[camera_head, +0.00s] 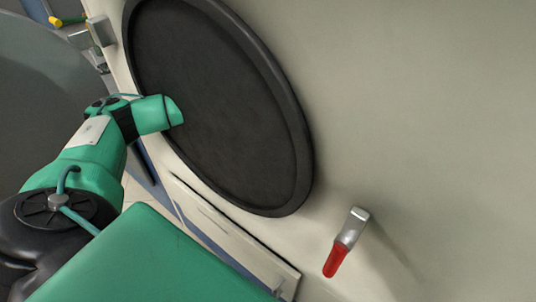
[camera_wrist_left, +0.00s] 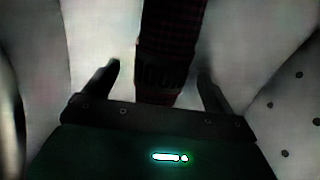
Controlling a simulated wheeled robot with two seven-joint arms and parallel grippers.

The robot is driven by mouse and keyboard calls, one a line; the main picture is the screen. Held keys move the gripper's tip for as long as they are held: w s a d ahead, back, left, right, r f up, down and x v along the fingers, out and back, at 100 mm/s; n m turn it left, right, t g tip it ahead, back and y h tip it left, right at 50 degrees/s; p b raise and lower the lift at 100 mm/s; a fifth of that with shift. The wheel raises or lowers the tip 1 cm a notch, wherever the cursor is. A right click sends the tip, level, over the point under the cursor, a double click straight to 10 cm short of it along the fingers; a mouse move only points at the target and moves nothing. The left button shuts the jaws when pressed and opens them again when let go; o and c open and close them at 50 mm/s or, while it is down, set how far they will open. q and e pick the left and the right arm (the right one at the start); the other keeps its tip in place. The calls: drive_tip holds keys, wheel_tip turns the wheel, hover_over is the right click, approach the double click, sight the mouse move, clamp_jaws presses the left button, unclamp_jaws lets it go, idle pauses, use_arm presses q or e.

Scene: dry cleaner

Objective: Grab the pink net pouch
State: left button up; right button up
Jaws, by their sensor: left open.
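My left gripper (camera_wrist_left: 160,72) is open in the left wrist view, with one dark finger on each side. Between and beyond the fingers is a dark reddish strip with a fine grid pattern, which looks like the pink net pouch (camera_wrist_left: 172,35). It is dim, and I cannot tell whether the fingers touch it. In the head view my left arm reaches into a dark round opening (camera_head: 215,110), and its gripper is hidden there. The pouch does not show in the head view. My right gripper is in neither view.
The opening has a thick black rim (camera_head: 287,110) in a cream machine front (camera_head: 420,90). A metal lever with a red grip (camera_head: 336,261) sticks out at its lower right. Pale walls with small dark holes (camera_wrist_left: 285,153) surround the gripper.

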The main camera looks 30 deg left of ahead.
sight(268, 146)
use_arm(q)
wheel_tip(268, 146, down, 4)
drive_tip(key=shift+w, duration=0.15)
drive_tip(key=c, duration=1.3)
drive_tip(key=shift+o, duration=0.2)
drive_tip(key=shift+r, duration=0.15)
